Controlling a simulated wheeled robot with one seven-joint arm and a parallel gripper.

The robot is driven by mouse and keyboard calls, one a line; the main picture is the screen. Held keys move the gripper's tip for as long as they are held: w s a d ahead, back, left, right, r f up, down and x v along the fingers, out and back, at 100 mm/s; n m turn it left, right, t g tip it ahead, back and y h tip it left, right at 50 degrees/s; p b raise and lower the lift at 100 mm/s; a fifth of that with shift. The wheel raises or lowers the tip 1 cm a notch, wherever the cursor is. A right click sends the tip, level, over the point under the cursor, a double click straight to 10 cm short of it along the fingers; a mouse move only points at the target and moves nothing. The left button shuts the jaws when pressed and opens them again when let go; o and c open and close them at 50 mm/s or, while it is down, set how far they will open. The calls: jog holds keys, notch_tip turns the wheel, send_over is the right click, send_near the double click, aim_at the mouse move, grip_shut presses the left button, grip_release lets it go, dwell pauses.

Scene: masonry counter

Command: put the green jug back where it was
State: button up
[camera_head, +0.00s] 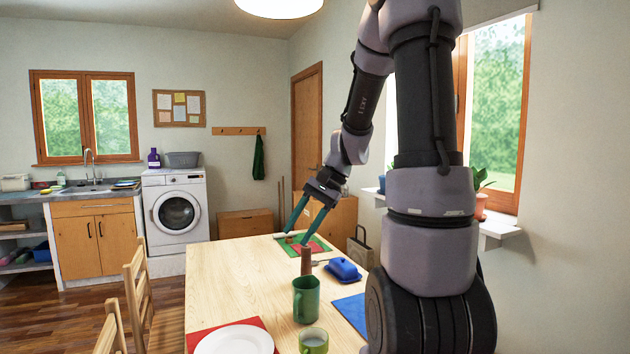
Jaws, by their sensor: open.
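The green jug (306,301) stands upright on the wooden table (225,275), near the middle of its near half. My gripper (294,238) has long teal fingers, spread open with nothing visible between them. It points down over the far end of the table, well beyond the jug and apart from it. A brown upright cylinder (306,259) stands just behind the jug, and the jug may hide its foot.
A green mug (313,342) stands close in front of the jug. A white plate (235,341) lies on a red mat to its left. A blue lidded dish (343,270) and blue mat (353,311) lie right. A green-and-red mat (318,244) lies under my gripper. The left side is clear.

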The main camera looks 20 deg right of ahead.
jog(key=s+a+r+n+t+h, duration=0.1)
jog(key=s+r+n+t+h, duration=0.3)
jog(key=s+r, duration=0.8)
jog(key=shift+s+a+r+n+t, duration=0.35)
jog(key=shift+r+t, duration=0.4)
jog(key=shift+t, duration=0.25)
